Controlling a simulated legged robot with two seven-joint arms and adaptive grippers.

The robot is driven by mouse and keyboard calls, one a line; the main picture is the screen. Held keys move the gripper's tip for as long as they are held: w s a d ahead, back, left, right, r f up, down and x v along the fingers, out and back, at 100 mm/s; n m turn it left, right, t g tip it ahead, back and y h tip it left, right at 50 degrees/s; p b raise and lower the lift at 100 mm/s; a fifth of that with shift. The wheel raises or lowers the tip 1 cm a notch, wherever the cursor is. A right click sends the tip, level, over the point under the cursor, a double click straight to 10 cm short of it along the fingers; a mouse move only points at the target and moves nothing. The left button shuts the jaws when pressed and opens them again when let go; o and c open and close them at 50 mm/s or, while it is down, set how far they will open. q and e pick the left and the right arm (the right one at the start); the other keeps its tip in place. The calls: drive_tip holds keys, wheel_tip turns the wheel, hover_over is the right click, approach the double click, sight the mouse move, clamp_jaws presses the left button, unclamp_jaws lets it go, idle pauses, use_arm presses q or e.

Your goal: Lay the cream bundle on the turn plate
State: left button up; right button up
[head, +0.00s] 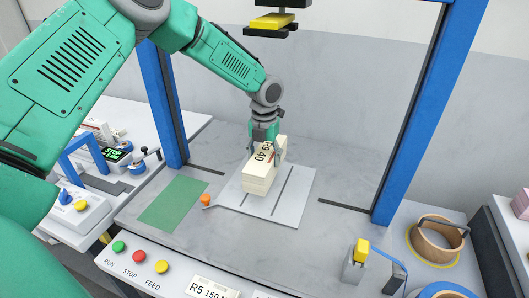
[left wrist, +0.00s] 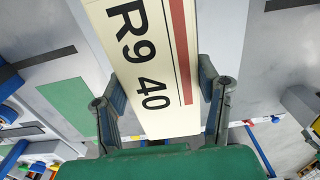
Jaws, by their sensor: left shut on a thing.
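The cream bundle (head: 259,176), a stacked block marked R9 40 with a dark red stripe, is in my left gripper (head: 266,143). In the left wrist view the bundle (left wrist: 150,60) sits between the two fingers of the gripper (left wrist: 163,100), which is shut on it. In the head view the bundle is over the light grey turn plate (head: 292,205), which has dark slots. I cannot tell whether its underside touches the plate. My right gripper is not in view.
A blue frame (head: 416,120) stands around the plate, with a yellow and black press head (head: 271,22) above. Buttons (head: 139,256) line the front edge.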

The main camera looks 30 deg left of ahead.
use_arm(q)
drive_tip(key=shift+d+f+b, duration=0.3)
drive_tip(key=shift+d+f, duration=0.25)
drive_tip(key=shift+f, duration=0.2)
drive_tip(key=shift+d+f+b, duration=0.4)
drive_tip(key=shift+f, duration=0.4)
drive_tip(key=shift+w+a+f, duration=0.1)
drive_tip(key=shift+a+f, duration=0.15)
drive_tip(key=shift+f, duration=0.05)
drive_tip(key=shift+a+f, duration=0.2)
drive_tip(key=shift+a, duration=0.3)
drive_tip(key=shift+d+r, duration=0.1)
drive_tip(key=shift+d, duration=0.5)
drive_tip(key=shift+f, duration=0.2)
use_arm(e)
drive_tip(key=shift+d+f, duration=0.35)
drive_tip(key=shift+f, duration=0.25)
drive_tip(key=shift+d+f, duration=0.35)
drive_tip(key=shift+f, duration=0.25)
